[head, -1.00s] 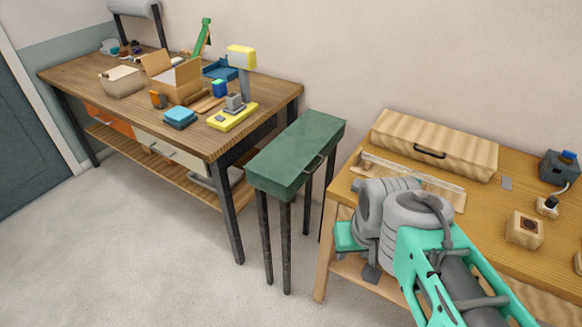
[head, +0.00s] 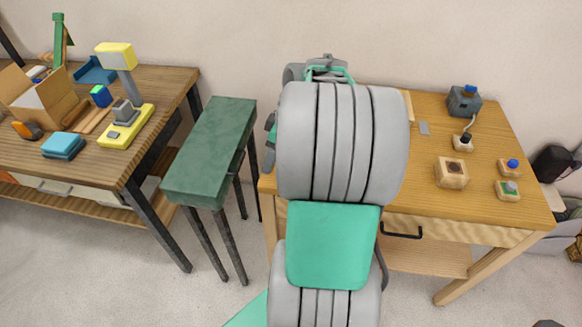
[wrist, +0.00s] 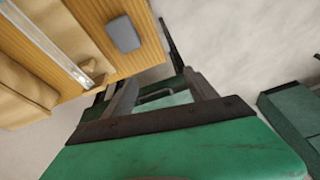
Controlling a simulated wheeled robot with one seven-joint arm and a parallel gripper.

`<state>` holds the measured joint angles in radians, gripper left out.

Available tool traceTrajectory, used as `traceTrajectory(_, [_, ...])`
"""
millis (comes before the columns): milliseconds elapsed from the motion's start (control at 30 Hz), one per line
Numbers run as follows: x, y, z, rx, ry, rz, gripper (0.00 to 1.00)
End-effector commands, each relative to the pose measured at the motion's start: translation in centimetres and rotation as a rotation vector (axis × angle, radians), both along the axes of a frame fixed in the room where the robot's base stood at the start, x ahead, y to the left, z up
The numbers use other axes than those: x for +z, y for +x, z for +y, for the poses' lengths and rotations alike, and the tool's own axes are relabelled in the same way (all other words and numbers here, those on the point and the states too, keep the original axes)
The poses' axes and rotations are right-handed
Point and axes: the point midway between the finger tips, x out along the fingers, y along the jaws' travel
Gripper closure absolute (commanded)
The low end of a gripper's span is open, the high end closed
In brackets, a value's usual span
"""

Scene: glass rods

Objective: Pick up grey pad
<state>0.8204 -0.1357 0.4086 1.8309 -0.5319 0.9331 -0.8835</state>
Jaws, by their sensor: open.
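In the wrist view the grey pad (wrist: 123,34) lies near the edge of the wooden table, up and left of my fingers. My gripper (wrist: 160,92) is open, its two dark fingers apart with nothing held between them. It is apart from the pad.
The wooden table (head: 485,200) also bears a wooden block with a round hole (head: 452,173), a dark box with a blue cap (head: 464,101) and small button blocks. A clear strip (wrist: 45,42) lies beside the pad. A green side table (head: 212,150) stands to the left.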

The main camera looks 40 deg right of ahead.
Motion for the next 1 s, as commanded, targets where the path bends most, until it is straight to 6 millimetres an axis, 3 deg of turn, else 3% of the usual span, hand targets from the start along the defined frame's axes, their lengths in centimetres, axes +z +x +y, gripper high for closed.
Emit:
traceTrajectory(33, [-0.5, -1.0, -3.2, 0.028, 0.014, -0.020, 0.34])
traceTrajectory(100, [-1.2, -2.1, -6.0, 0.085, 0.019, -0.055, 0.34])
traceTrajectory(200, [-1.9, -3.0, -8.1, 0.130, 0.020, -0.087, 0.34])
traceTrajectory(467, [-4.9, -2.5, -7.6, 0.143, 0.021, -0.094, 0.34])
traceTrajectory(700, [-8.7, -1.7, -6.6, 0.140, 0.019, -0.093, 0.34])
traceTrajectory(1000, [-9.2, -1.5, -6.6, 0.139, 0.015, -0.095, 0.37])
